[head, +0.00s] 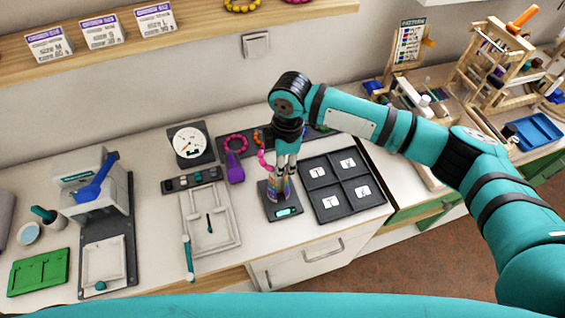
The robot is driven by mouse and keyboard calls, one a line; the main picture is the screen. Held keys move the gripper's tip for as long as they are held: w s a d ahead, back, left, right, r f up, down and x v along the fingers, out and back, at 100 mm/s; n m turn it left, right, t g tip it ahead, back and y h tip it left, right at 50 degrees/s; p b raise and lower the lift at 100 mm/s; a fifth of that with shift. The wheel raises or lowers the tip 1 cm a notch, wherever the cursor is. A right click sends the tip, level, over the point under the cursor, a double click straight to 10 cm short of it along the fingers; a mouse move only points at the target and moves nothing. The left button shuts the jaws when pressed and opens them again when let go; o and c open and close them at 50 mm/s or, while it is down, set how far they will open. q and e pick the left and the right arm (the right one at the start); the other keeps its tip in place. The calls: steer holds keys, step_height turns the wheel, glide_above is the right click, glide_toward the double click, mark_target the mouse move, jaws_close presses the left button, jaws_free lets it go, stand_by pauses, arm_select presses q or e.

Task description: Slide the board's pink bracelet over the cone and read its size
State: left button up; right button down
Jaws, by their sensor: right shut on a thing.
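My right gripper (284,165) points down over the cone (279,188), which stands upright on a dark base with a small lit display (286,211). The gripper is shut on the pink bracelet (264,160); its beads show at the left of the fingers, near the top of the cone. The fingers hide the rest of the bracelet and part of the cone, so I cannot tell whether the bracelet is around the cone. A dark board (321,132) lies behind the gripper, partly hidden by my arm. My left gripper is out of view.
A red-pink beaded ring (236,142) and a purple item (234,167) lie left of the gripper. A dark four-compartment tray (341,187) with white labels is close at right. A dial gauge (188,141) and a white frame (209,222) stand left. Size cards (102,31) are on the shelf.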

step_height(320, 180, down, 3)
steer(key=shift+r+b, duration=0.1)
steer(key=shift+b, duration=0.95)
step_height(320, 180, down, 6)
steer(key=b, duration=0.2)
steer(key=c, duration=1.2)
jaws_free()
steer(key=shift+c, duration=0.2)
steer(key=shift+o, duration=0.6)
steer(key=shift+w+r, duration=0.1)
steer(key=shift+w, duration=0.05)
